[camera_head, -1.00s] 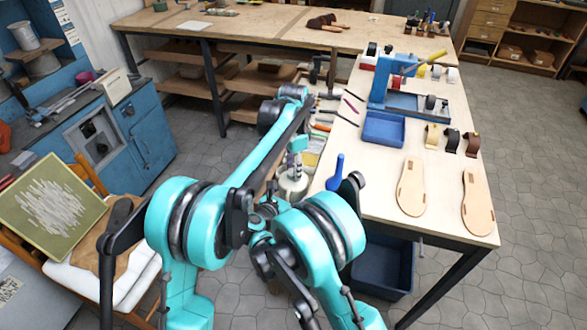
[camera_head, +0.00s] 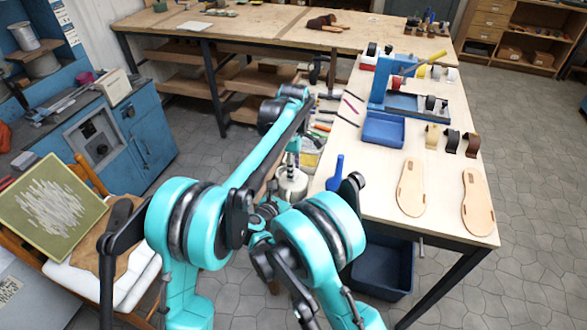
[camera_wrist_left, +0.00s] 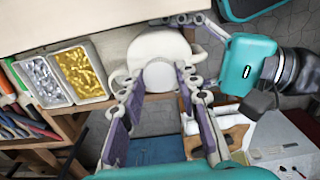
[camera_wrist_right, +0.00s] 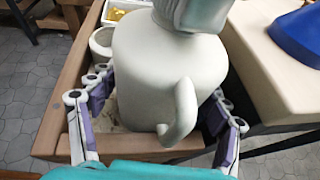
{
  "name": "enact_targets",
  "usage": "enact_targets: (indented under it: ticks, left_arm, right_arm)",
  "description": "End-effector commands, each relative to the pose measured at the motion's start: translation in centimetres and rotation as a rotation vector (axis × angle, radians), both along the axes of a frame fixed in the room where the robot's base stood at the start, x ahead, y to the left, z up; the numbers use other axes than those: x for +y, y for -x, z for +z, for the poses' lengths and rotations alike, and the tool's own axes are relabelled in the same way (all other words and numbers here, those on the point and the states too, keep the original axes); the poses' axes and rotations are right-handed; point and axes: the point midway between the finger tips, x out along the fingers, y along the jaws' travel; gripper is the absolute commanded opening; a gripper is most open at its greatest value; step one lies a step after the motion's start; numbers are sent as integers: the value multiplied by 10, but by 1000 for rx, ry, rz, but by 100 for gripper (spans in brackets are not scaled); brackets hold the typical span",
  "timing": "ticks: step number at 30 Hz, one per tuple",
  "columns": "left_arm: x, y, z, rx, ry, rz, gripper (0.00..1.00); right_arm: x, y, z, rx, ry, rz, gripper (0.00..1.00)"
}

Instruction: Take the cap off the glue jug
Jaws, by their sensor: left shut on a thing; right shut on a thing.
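The pale glue jug (camera_wrist_right: 165,75) stands upright with its loop handle towards the right wrist camera; it also shows in the head view (camera_head: 291,186). My right gripper (camera_wrist_right: 160,92) is closed around the jug's body, one finger on each side. In the left wrist view I look down on the jug (camera_wrist_left: 150,45). My left gripper (camera_wrist_left: 158,74) is above the jug, shut on the pale round cap (camera_wrist_left: 160,79) between its fingertips. Whether the cap is apart from the neck cannot be seen. My arms hide much of the right gripper in the head view.
The jug stands in a wooden tray (camera_wrist_right: 62,120) beside the workbench (camera_head: 380,190). Bins of silver studs (camera_wrist_left: 42,80) and gold studs (camera_wrist_left: 80,72) are close by. Sandal soles (camera_head: 411,188) lie further right.

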Motion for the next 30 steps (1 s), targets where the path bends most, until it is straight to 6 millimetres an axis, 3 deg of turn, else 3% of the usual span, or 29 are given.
enact_targets:
  ticks: [6,12,30]
  left_arm:
    - [0,0,0,0,0,500,0]
    - [0,0,0,-1,0,757,0]
    - [0,0,1,-1,0,761,0]
  right_arm:
    - [0,0,0,0,-1,0,0]
    - [0,0,0,0,-1,0,0]
    - [0,0,0,0,-1,0,0]
